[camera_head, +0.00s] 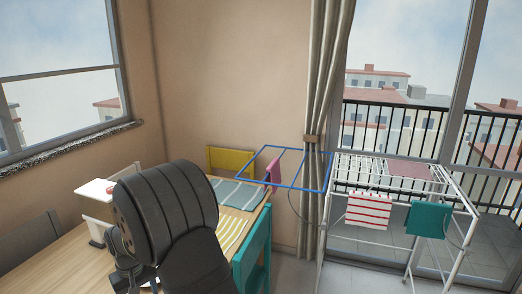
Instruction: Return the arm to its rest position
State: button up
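My arm, a thick dark grey ribbed link (172,212), rises in the lower left foreground and bends over the wooden table (50,270). A smaller grey part of it shows at its lower left side. No gripper fingers can be made out, so I cannot see whether they hold anything. On the table behind my arm lie a grey-blue striped cloth (238,193) and a yellow-and-white striped cloth (232,230), the latter partly hidden by my arm.
A white-topped stand (95,187) is left of my arm. A yellow chair (231,160) stands behind the table, a teal chair (252,255) at its right. A drying rack (460,200) holds a red-striped cloth (368,211), a teal cloth (428,219) and a mauve cloth (408,171).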

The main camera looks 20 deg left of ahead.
jog(key=w+d+n, duration=0.3)
jog(key=w+d, duration=0.4)
jog(key=d, duration=0.7)
jog(key=s+a+f, duration=0.1)
jog(key=a+f, duration=0.1)
jog(key=a, duration=0.1)
jog(key=s+a+f, duration=0.2)
jog(key=a+f, duration=0.1)
jog(key=a, duration=0.1)
jog(key=s+a+f, duration=0.2)
jog(key=a, duration=0.1)
jog(key=shift+a+f, duration=0.15)
jog(key=shift+f, duration=0.05)
